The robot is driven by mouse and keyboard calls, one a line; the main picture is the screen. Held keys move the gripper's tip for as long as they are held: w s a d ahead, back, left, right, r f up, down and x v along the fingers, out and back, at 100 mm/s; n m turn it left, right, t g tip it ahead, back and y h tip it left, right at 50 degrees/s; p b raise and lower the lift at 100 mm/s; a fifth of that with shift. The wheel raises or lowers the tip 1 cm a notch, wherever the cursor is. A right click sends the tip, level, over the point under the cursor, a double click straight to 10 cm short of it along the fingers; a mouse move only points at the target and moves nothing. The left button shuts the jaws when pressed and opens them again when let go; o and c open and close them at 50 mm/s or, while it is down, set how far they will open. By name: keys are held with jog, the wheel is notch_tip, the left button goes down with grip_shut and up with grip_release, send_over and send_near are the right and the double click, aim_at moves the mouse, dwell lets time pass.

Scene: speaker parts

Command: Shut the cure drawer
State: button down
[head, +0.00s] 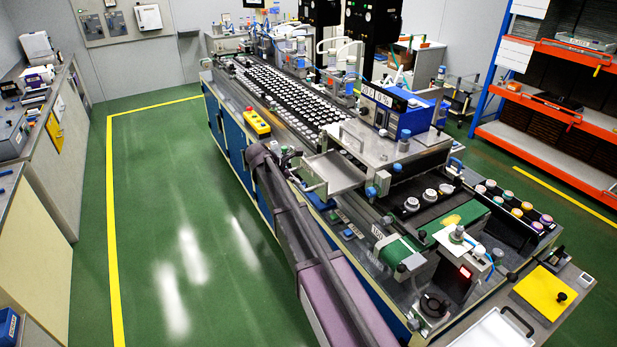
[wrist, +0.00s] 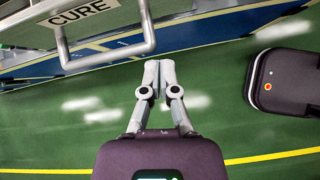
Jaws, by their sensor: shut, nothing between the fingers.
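The cure drawer (head: 334,171) is a shallow silver tray that stands out from the side of the long machine bench, pulled open. Its front panel carries a CURE label (wrist: 84,11) in the wrist view, and a grey bar handle (wrist: 108,55) stands off that front. My gripper (wrist: 159,68) is shut with its fingertips together and empty. In the wrist view the fingertips lie just beyond the right end of the handle; I cannot tell whether they touch it. In the head view my arm reaches up beside the bench to the drawer front, and the fingertips are hard to make out.
A yellow control box (head: 257,122) sits on the bench edge behind the drawer. A metal-topped housing (head: 385,145) stands right of the drawer. The green floor (head: 190,220) left of the bench is clear up to the left counter (head: 45,165).

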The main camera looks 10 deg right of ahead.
aim_at(313, 184)
jog(key=w+r+n, duration=0.1)
jog(key=w+a+r+n, duration=0.1)
jog(key=w, duration=0.1)
jog(key=shift+w+a+h, duration=0.1)
jog(key=shift+w+h, duration=0.05)
jog(key=shift+h, duration=0.25)
jog(key=shift+f, duration=0.15)
jog(key=b+x, duration=0.6)
jog(key=x, duration=0.4)
jog(key=shift+w+b, duration=0.15)
jog(key=shift+b, duration=0.2)
dwell(0.4)
